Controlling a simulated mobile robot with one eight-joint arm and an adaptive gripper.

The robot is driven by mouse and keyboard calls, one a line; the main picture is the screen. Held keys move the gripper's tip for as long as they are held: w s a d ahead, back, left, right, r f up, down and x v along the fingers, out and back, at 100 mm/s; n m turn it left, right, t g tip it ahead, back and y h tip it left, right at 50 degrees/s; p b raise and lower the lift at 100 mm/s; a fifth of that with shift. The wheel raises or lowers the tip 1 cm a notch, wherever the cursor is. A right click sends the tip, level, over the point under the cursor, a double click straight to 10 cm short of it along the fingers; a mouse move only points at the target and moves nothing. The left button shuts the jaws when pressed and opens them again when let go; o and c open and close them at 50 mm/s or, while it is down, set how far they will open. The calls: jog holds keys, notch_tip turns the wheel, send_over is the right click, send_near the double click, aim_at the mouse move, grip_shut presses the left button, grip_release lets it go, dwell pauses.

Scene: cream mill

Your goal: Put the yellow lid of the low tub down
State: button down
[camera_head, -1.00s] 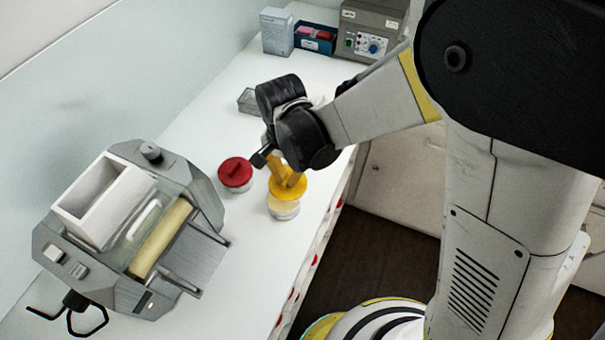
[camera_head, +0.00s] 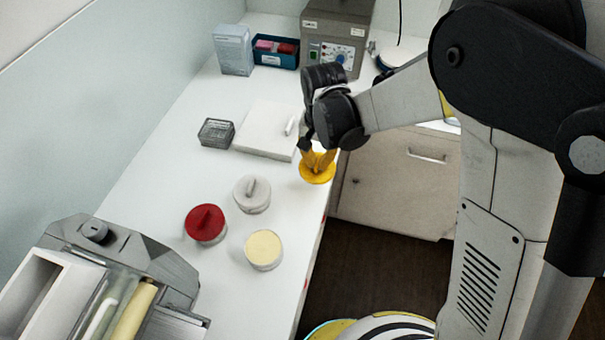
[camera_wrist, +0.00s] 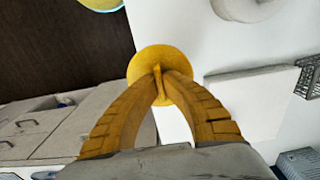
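The yellow lid (camera_head: 312,178) is in my gripper (camera_head: 318,158), near the right edge of the white bench. In the wrist view, the yellow fingers (camera_wrist: 159,90) are shut on the upright grip of the yellow lid (camera_wrist: 145,62). The lid appears over the bench edge there, and its height above the bench is hard to tell. The low tub (camera_head: 264,252) stands open nearer the camera, with pale cream contents showing.
A red-lidded tub (camera_head: 203,232) and a white-lidded tub (camera_head: 252,203) stand beside the open tub. A white slab (camera_head: 265,135) and a grey rack (camera_head: 215,132) lie left of my gripper. A grey machine (camera_head: 130,250) fills the near left. Bare bench lies between slab and tubs.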

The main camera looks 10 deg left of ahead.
aim_at(300, 164)
jog(key=a+f, duration=0.2)
jog(key=a, duration=0.1)
jog(key=a+f, duration=0.1)
jog(key=shift+a+b, duration=0.25)
jog(key=shift+b, duration=0.05)
jog(key=shift+f+b, duration=0.45)
jog(key=shift+f, duration=1.4)
jog(key=shift+f, duration=0.25)
jog(key=c, duration=1.6)
grip_release()
jog(key=shift+r, duration=0.1)
